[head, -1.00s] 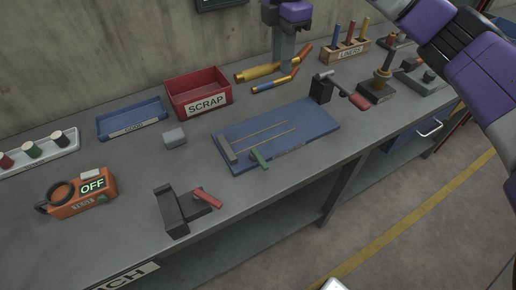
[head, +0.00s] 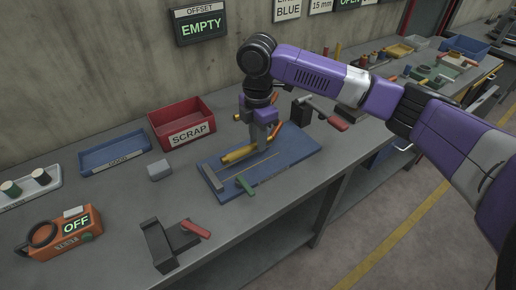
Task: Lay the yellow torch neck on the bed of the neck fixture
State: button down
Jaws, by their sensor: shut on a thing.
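The yellow torch neck (head: 238,155) is held by my gripper (head: 258,143), with its yellow length toward the lower left and an orange end at the upper right. It appears over the blue board (head: 290,160); any gap below it is hard to judge. My gripper points down and is shut on the neck. A dark fixture with a red lever (head: 161,246) stands on the front of the bench, left of the board, with nothing in it. I cannot tell surely that it is the neck fixture.
A red SCRAP bin (head: 182,125), a blue tray (head: 115,155) and a grey block (head: 159,170) stand left of the board. An orange tester (head: 62,238) reads OFF. A black clamp with a red handle (head: 337,123) stands behind the board. A wall sign (head: 201,26) reads EMPTY.

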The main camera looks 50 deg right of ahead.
aim_at(258, 158)
jog(key=shift+f, duration=2.05)
jog(key=shift+f, duration=0.1)
jog(key=c, duration=1.3)
grip_release()
jog(key=shift+o, duration=0.2)
notch_tip(258, 158, up, 12)
jog(key=shift+r+b, duration=0.15)
jog(key=shift+b, duration=0.4)
